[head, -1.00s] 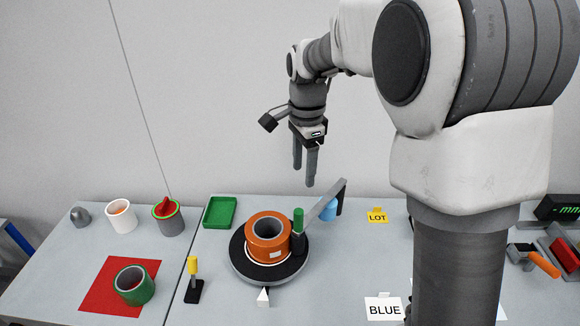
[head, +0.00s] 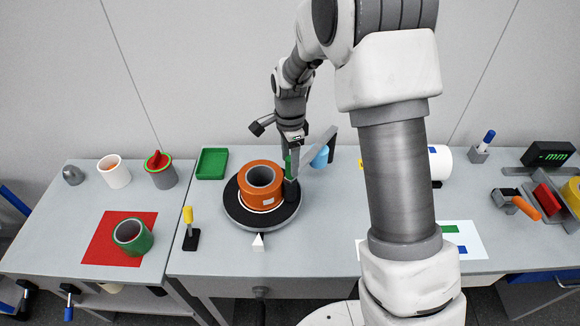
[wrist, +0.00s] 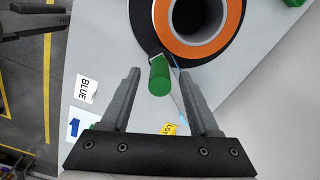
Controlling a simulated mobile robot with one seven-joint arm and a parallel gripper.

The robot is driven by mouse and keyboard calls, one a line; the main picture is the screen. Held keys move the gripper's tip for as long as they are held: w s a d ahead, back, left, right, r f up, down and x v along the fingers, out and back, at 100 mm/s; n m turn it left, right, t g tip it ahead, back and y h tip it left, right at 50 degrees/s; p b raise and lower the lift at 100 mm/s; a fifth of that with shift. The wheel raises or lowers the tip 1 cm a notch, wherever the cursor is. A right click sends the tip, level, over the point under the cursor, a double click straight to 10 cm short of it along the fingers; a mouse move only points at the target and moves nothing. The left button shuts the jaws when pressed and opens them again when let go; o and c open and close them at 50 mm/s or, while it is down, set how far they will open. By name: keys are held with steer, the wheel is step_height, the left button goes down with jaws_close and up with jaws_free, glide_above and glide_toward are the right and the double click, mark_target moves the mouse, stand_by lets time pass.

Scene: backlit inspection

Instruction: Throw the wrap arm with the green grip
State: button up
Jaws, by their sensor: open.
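An orange ring-shaped roll (head: 262,187) sits on the turntable. My gripper (head: 291,160) is open and points down over the grip. In the wrist view the grip appears between the two open fingers of my gripper (wrist: 159,84), with a gap on each side. How far the fingers reach down around it I cannot tell.
A light blue cylinder (head: 320,157) stands right by the bar. A green tray (head: 212,164) lies behind left. A green ring (head: 133,236) sits on a red mat (head: 105,245).

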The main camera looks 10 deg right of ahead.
steer(key=shift+f, duration=1.5)
steer(key=shift+c, duration=0.2)
jaws_close()
